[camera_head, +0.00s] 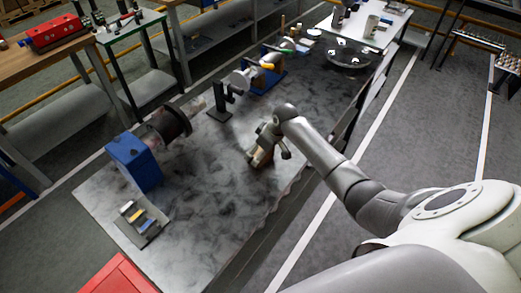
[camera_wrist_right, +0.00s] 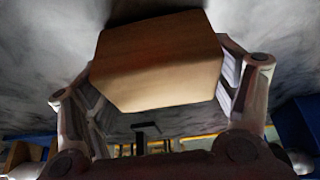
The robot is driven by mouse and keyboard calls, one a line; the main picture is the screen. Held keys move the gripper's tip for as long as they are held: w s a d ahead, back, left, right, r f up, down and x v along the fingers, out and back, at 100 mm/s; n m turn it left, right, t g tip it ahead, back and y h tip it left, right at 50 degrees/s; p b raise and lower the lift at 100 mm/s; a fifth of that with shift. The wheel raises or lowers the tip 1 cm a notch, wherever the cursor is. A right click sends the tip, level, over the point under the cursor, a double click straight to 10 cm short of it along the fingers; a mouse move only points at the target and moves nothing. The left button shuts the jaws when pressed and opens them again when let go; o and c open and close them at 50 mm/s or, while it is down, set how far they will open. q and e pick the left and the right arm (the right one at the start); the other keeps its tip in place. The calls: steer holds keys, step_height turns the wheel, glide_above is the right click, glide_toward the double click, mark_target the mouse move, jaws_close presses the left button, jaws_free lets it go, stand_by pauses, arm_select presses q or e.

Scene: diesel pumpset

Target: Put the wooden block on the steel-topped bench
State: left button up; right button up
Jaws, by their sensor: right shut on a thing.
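The wooden block (camera_wrist_right: 157,62) fills the upper middle of the right wrist view, a tan piece with angled corners. My right gripper (camera_head: 260,158) is shut on it, with one finger at each side of the block. In the head view the gripper hangs over the right part of the steel-topped bench (camera_head: 205,215), which has a grey mottled top. There the block is mostly hidden by the gripper. I cannot tell whether the block touches the bench top. My left gripper is not in view.
A blue box-shaped machine part (camera_head: 135,162) with a dark round flange (camera_head: 170,122) stands left on the bench. A small tray (camera_head: 142,222) lies near it. The bench top around my gripper is clear.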

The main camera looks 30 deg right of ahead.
steer(key=shift+f, duration=0.15)
steer(key=o, duration=1.1)
steer(key=shift+s+r, duration=0.1)
steer(key=shift+r, duration=0.25)
steer(key=b+v, duration=0.1)
steer(key=v, duration=1)
steer(key=shift+s+r, duration=0.25)
steer(key=shift+r, duration=0.05)
